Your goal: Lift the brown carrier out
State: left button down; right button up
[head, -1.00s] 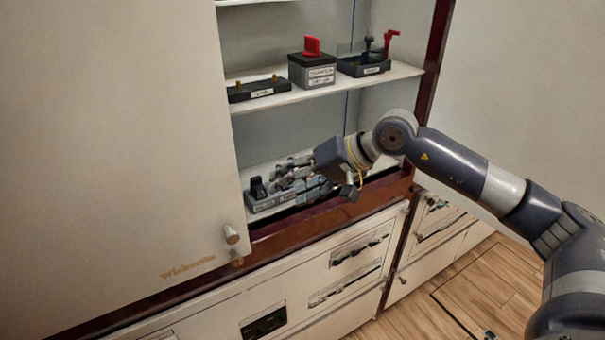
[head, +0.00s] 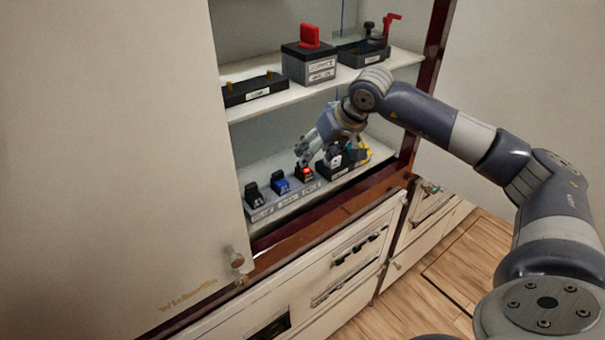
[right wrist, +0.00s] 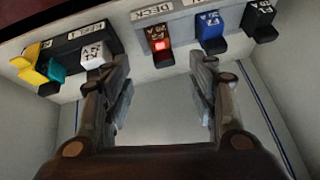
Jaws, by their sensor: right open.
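The brown carrier (head: 304,173), with a glowing red patch on its front, sits in the grey row on the lower shelf, right of the blue carrier (head: 281,184). In the right wrist view the brown carrier (right wrist: 159,40) shows between and beyond the two fingers. My right gripper (head: 308,152) is open and empty, just above and behind the brown carrier in the head view. Its fingers (right wrist: 160,68) spread to either side of the carrier; whether they touch it I cannot tell. My left gripper is not in view.
A black carrier (head: 253,196) stands at the row's left end. A black block (head: 334,171) to the right holds a white carrier (right wrist: 93,55), a teal one (right wrist: 57,72) and a yellow one (right wrist: 30,62).

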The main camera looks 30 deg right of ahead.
aim_at(306, 170)
jog(key=p+x, duration=0.2)
jog(key=x, duration=0.3)
jog(key=shift+w+a+f+p, duration=0.15)
jog(key=shift+w+f+p, duration=0.1)
jog(key=shift+p, duration=0.15)
jog(key=shift+f, duration=0.2)
jog(key=shift+c, duration=1.4)
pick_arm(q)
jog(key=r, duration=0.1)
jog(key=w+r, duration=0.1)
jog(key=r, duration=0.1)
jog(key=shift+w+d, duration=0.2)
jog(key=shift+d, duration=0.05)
pick_arm(e)
grip_shut()
